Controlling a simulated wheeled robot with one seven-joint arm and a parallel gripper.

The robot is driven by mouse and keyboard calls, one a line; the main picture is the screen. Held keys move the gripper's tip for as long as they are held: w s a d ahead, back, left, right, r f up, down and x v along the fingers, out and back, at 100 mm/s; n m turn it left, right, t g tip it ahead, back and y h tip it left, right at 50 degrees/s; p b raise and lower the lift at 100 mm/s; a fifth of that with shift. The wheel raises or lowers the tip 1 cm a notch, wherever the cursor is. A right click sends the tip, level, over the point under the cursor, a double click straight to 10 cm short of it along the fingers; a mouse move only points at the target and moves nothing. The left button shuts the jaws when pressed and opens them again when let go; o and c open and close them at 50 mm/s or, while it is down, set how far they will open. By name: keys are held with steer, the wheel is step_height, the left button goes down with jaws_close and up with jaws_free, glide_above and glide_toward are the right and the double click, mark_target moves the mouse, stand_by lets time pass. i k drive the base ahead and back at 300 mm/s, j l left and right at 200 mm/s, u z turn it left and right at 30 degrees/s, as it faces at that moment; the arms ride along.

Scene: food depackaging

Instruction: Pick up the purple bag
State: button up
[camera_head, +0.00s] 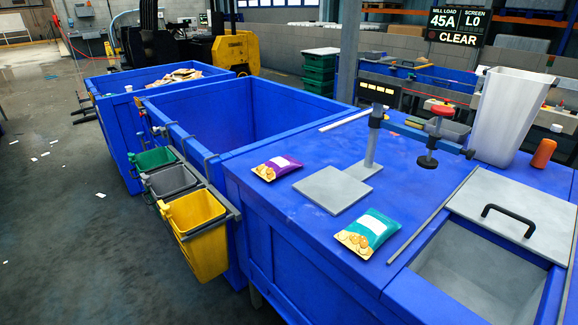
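The purple bag (277,168) lies flat on the blue worktop (310,235), near its left end. It has a white label and a yellow-orange lower part with pictured food. A teal bag (368,233) of similar form lies on the same worktop, nearer and to the right, close to the front edge. A grey square plate (333,190) sits between the two bags. My gripper is not in view.
A stand (372,140) with a red-knobbed clamp rises behind the plate. At right are a grey lidded bin (480,275), a white container (503,115) and an orange bottle (543,153). Small green, grey and yellow (200,235) bins hang left, beside a large blue crate (240,112).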

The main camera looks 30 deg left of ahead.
mark_target(276, 167)
steer(key=u, duration=1.35)
steer(key=i+j, duration=0.3)
steer(key=i, duration=0.2)
steer(key=i+j, duration=0.25)
steer(key=i, duration=0.25)
steer(key=i+j, duration=0.3)
steer(key=i, duration=0.2)
